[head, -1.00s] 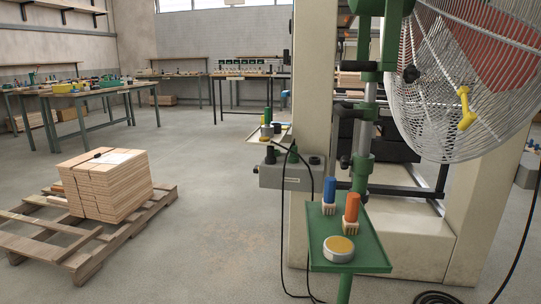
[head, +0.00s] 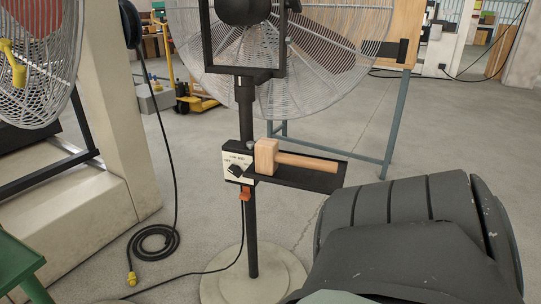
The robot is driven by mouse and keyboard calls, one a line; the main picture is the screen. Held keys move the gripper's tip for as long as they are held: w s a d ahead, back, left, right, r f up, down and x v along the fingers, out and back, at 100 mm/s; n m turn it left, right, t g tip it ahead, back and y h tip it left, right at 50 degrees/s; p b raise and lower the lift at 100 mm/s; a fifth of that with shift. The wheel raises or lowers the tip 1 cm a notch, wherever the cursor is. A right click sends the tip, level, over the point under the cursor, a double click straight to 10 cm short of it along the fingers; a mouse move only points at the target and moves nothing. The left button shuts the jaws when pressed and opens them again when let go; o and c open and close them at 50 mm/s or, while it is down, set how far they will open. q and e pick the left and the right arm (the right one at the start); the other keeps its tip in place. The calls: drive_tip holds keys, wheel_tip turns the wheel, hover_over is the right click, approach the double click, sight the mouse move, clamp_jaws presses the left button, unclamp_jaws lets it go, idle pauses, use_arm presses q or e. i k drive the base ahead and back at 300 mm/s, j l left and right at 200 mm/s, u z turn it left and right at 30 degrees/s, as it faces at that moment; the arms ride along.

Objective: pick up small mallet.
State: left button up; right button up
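A small wooden mallet (head: 268,157) lies on a narrow black shelf (head: 318,182) fixed to the post of a pedestal fan. Its block head is at the left, beside the fan's control box, and its handle points right along the shelf. Nothing touches the mallet except the shelf and perhaps the box beside it. Neither of my grippers shows in the head view.
The fan's control box (head: 237,167) and black post (head: 247,226) stand on a round base (head: 255,283). A large dark grey rounded shape (head: 410,235) fills the lower right. A black cable (head: 155,240) lies coiled on the floor.

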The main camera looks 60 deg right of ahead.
sight(268, 157)
drive_tip(key=z, duration=1.85)
